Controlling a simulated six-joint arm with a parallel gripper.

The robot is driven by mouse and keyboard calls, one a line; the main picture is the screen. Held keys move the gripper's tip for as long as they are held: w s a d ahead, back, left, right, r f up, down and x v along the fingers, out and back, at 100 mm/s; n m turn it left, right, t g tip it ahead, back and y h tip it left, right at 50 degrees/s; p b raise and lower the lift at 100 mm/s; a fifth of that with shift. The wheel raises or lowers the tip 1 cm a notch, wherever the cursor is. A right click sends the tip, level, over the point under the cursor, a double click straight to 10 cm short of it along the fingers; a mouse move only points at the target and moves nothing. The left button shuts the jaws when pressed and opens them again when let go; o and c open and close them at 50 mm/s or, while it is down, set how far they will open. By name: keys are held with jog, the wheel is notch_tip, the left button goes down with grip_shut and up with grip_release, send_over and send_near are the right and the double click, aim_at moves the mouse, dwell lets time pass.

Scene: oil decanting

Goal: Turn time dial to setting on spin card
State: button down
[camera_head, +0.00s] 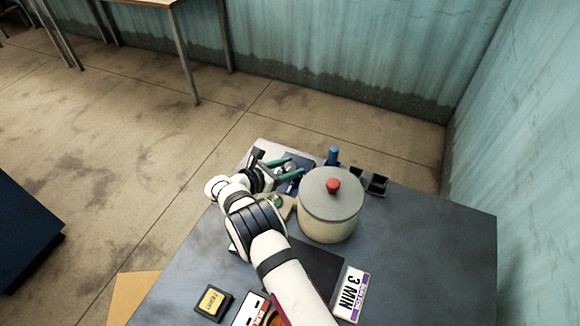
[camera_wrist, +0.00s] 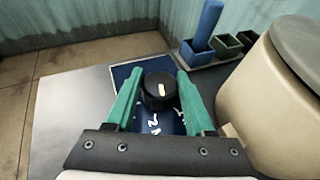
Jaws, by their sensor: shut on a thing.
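The time dial (camera_wrist: 160,91) is a black round knob with a short pale pointer mark, seen in the wrist view. The mark points roughly up the picture. The dial sits on a blue panel (camera_wrist: 126,72) with white markings, mostly hidden by my gripper. My gripper (camera_wrist: 160,82) has its green fingers on either side of the dial, shut on it. In the head view my gripper (camera_head: 296,168) is at the table's far left corner. The spin card (camera_head: 351,293) lies near the front, white with a purple edge, and reads "3 MIN".
A cream drum (camera_head: 328,218) with a grey lid and red knob stands close right of my gripper. Behind it are a blue cylinder (camera_head: 332,156) and small dark cups (camera_head: 376,184). A yellow-labelled block (camera_head: 212,302) lies at front left. The table's right side is clear.

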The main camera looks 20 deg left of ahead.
jog(key=shift+w+m+g+h, duration=0.1)
jog(key=shift+m+g+h, duration=0.5)
jog(key=shift+m+h, duration=0.4)
jog(key=shift+c, duration=1.3)
grip_release()
jog(key=v, duration=1.6)
